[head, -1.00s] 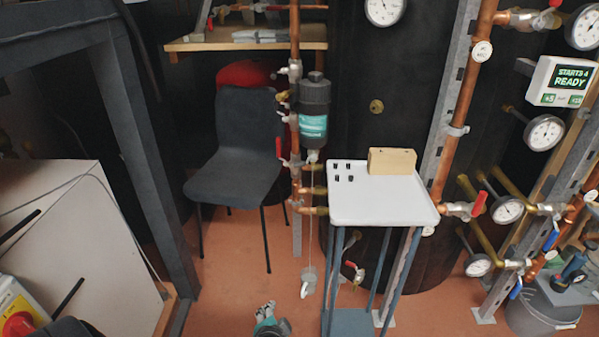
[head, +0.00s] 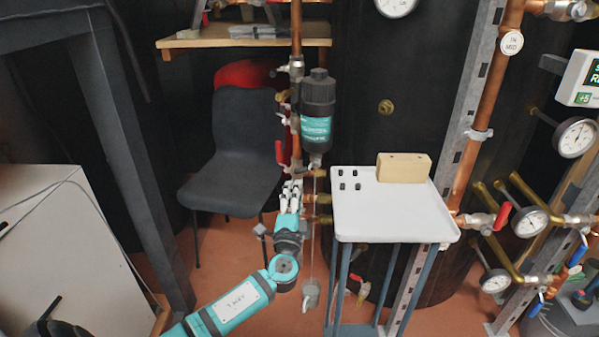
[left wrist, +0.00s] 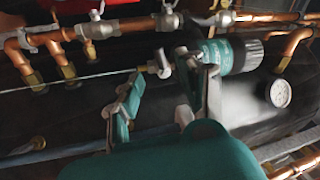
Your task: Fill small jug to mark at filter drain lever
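The filter (head: 317,112) is a black canister with a teal label, mounted by the copper pipe. Its drain fitting (head: 315,159) is at the bottom, with a thin line running down from it. The small jug (head: 311,294) is at that line's lower end; whether it hangs or stands, and its mark, I cannot tell. My left gripper (head: 291,190) is raised just left of the line, below the drain, fingers apart and empty. In the left wrist view the open fingers (left wrist: 165,100) are near the drain fitting (left wrist: 160,65) and the filter (left wrist: 232,54).
A white-topped stand (head: 390,215) with several small black pieces and a wooden block (head: 404,167) is right of the filter. A grey chair (head: 238,140) stands behind my left arm. Copper pipes with valves, including a red lever (head: 281,152), run close to my gripper.

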